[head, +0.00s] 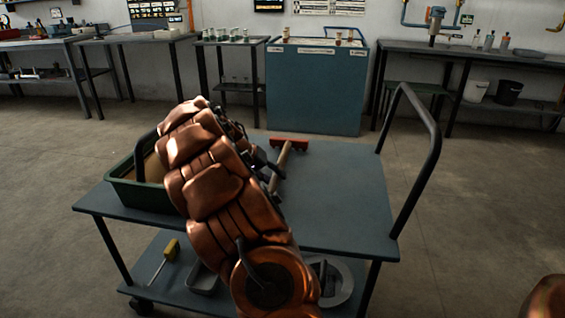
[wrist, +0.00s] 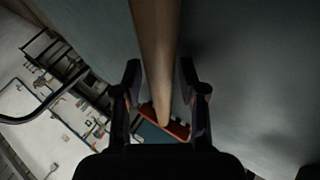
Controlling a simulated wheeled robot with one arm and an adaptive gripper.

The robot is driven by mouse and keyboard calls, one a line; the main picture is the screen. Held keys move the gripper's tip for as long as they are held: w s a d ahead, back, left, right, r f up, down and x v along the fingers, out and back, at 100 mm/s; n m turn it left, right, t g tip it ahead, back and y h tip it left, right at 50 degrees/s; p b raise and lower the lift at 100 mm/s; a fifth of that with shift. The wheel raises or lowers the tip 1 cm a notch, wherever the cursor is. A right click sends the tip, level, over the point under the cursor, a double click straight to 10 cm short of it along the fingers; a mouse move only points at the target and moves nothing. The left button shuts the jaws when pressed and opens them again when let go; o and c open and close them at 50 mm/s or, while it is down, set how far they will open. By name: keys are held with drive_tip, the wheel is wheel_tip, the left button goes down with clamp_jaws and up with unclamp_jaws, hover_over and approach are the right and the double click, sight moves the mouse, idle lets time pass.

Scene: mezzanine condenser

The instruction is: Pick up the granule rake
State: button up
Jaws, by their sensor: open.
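The granule rake (head: 280,170) lies on the top deck of the blue-grey cart (head: 345,205), its red head at the far side and its wooden handle toward me. In the wrist view the handle of the rake (wrist: 155,40) runs down the middle to the red head. My gripper (head: 268,163) is at the handle, partly hidden behind my copper arm. In the wrist view my gripper (wrist: 161,80) is open, one finger on each side of the handle. I see gaps between the fingers and the wood. My arm hides part of the handle in the head view.
A green tray (head: 122,192) with tan contents sits at the deck's left, behind my arm. The cart's black handle (head: 433,130) rises at the right. The lower shelf holds a yellow-handled tool (head: 172,250) and a round pale dish (head: 343,275). The deck's right side is clear.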

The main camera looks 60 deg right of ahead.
clamp_jaws()
drive_tip(key=shift+r, duration=0.15)
idle(0.4)
